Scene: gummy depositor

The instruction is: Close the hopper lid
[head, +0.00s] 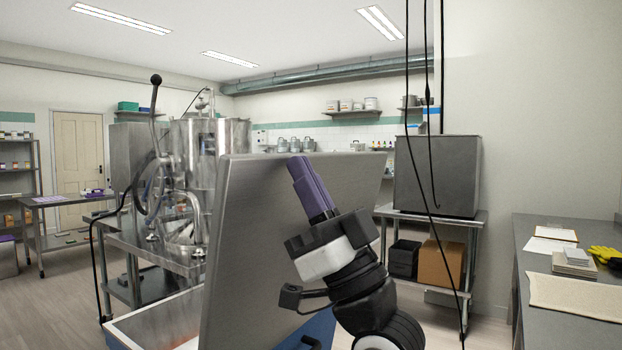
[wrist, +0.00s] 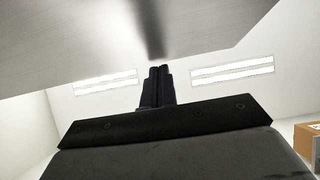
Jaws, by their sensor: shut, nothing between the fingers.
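The hopper lid, a large flat grey metal panel (head: 250,230), stands raised and tilted in the middle of the head view. It also fills the top of the wrist view as a grey sheet (wrist: 90,35). My gripper (head: 297,163), with purple fingers, is shut and empty in front of the lid's near face, close to its upper part. In the wrist view the dark fingertips (wrist: 159,70) point at the lid, with a dark shadow or reflection beyond them. I cannot tell whether they touch it. The hopper (head: 140,325) shows partly at lower left; the lid and arm hide much of it.
A steel depositor machine (head: 205,140) with a black-knobbed lever stands behind left of the lid. A steel box (head: 438,175) sits on a table behind right, with dark cables hanging in front. A counter (head: 570,310) with papers and yellow gloves lies at right.

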